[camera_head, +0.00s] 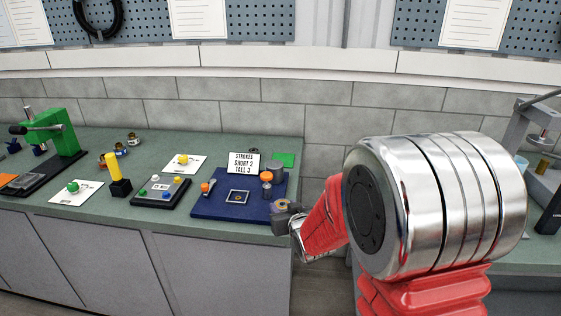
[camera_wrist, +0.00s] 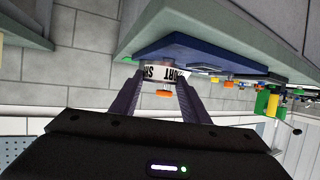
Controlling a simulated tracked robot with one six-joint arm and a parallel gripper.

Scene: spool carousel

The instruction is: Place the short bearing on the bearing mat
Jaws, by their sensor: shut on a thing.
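My gripper (camera_head: 283,208) is in the head view at the front right corner of the blue board (camera_head: 207,207). It is shut on a small part with a brass-orange round top, which looks like the short bearing (camera_head: 282,203).
A button box (camera_head: 161,191) and a green press (camera_head: 50,135) stand to the left. The bench ends just right of the board.

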